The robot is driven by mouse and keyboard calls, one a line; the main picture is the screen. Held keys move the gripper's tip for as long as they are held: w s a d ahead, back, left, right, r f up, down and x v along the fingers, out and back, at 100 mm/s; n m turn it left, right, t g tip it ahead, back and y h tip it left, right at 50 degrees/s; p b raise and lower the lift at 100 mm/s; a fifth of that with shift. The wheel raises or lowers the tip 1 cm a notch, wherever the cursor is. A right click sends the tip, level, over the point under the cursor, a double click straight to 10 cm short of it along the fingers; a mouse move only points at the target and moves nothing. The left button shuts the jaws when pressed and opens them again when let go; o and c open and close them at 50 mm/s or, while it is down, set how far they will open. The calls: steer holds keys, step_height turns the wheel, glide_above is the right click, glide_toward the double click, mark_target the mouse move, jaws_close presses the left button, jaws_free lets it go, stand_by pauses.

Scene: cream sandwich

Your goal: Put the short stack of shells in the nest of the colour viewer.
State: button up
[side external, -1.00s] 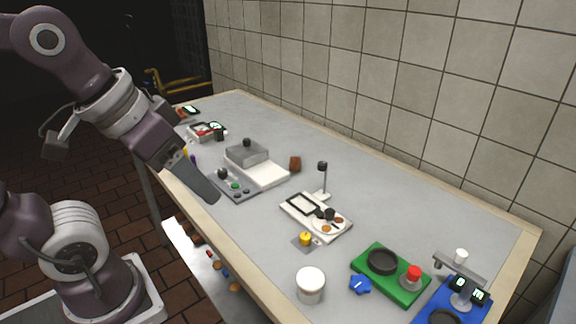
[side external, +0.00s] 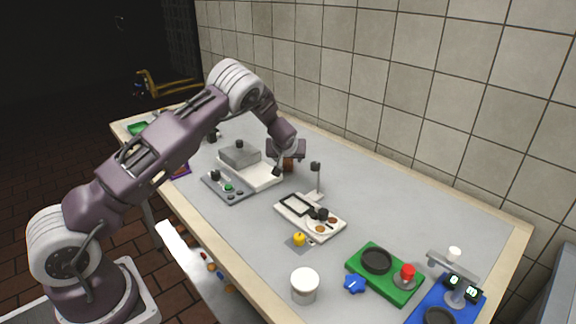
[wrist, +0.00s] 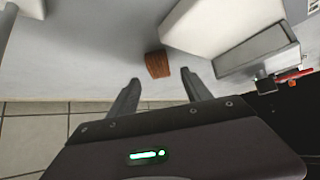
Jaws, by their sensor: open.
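A small brown ridged block (wrist: 157,64), which looks like the short stack of shells, stands on the table in the wrist view. It lies just beyond and between the two fingertips of my open, empty gripper (wrist: 160,79). In the side external view my gripper (side external: 287,164) is over this brown stack (side external: 288,166) and partly hides it. A white board (side external: 290,213) with a black-framed rectangle, a disc with coloured spots and a dark head on a stalk stands nearer the middle. It looks like the colour viewer; I cannot tell which part is its nest.
A grey and white machine (side external: 262,177) with a knobbed panel stands close left of my gripper. A white tub (side external: 305,284), blue piece (side external: 354,284), green base (side external: 358,263) and blue stand (side external: 415,312) are at the front. The table's right back is clear.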

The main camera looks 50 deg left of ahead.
mark_target(288, 161)
steer(key=x, duration=0.3)
steer(key=shift+w+a+f, duration=0.2)
steer(key=shift+f, duration=0.1)
jaws_close()
